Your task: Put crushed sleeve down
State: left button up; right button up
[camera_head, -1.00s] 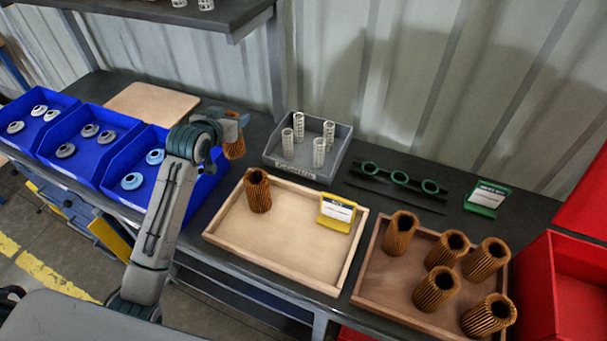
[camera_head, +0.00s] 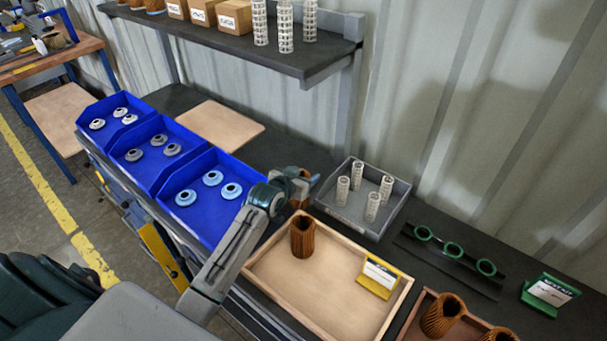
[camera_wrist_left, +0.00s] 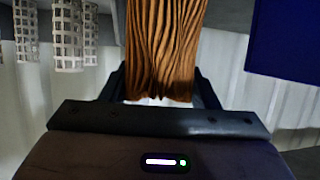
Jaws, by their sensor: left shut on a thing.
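My left gripper (camera_head: 304,180) is shut on a brown pleated sleeve (camera_wrist_left: 165,50). It holds the sleeve between the blue bins and the grey bin, near the back left corner of the pale wooden tray (camera_head: 262,262). In the head view the gripper hides most of the held sleeve. In the left wrist view its pleats look wavy, and its far end is cut off by the frame. Another brown sleeve (camera_head: 302,237) stands upright in the pale tray, beside a yellow-framed card (camera_head: 379,278). My right gripper is not in view.
Blue bins (camera_head: 192,174) with ring caps stand left. A grey bin (camera_head: 345,212) with white mesh cores is right of the gripper. A bare board (camera_head: 220,128) lies behind. A darker tray with brown sleeves (camera_head: 440,315) is at lower right. A shelf (camera_head: 320,62) overhangs the back.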

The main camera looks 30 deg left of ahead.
pick_arm(q)
jog(key=shift+f, duration=0.2)
jog(key=o, duration=1)
